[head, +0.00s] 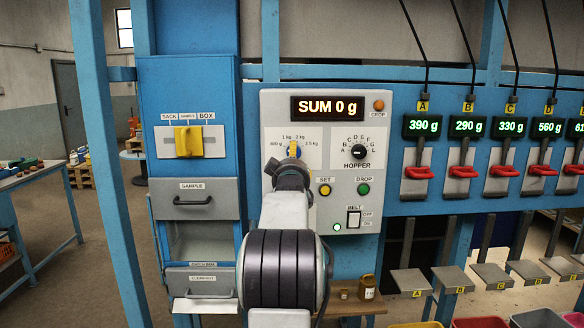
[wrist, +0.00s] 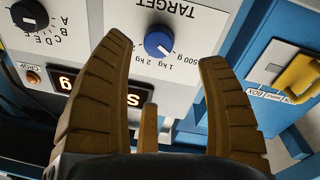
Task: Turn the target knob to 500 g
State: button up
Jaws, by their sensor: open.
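The target knob (wrist: 157,42) is a round blue knob with a white pointer line on a light panel. The wrist view is turned upside down. There its pointer appears to aim at the 1 kg mark; the 500 g mark (wrist: 178,48) is to its right. My gripper (wrist: 165,55) is open, with brown ribbed fingers on either side of the knob's line of sight and apparently short of it. In the head view my gripper (head: 290,172) covers part of the knob (head: 293,150), so contact cannot be told.
The display (head: 327,106) reads SUM 0 g. The black hopper knob (head: 359,152), yellow set button (head: 324,190) and green drop button (head: 363,189) are to the right. A yellow selector handle (head: 189,141) is to the left. Red-handled weighing units (head: 417,172) line the right side.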

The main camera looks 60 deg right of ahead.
jog(key=shift+v, duration=1.35)
jog(key=s+a+f+m+g+y, duration=0.2)
jog(key=a+f+y, duration=0.15)
jog(key=f, duration=0.75)
jog(key=s+a+f+m+g+y, duration=0.25)
jog(key=f+y, duration=0.25)
jog(key=f, duration=0.5)
jog(key=s+a+f+g+y, duration=0.2)
jog(key=s+a+f+y, duration=0.1)
jog(key=a+f, duration=0.4)
jog(key=s+a+f+n+g+y, duration=0.1)
jog(key=s+a+n+y, duration=0.15)
jog(key=a, duration=1.15)
jog(key=s+a+n+g+y, duration=0.1)
jog(key=s+a+y, duration=0.15)
jog(key=a, duration=1.15)
jog(key=a+r+n+t, duration=0.4)
jog(key=a+n, duration=0.3)
jog(key=a, duration=0.6)
jog(key=shift+a+n, duration=0.4)
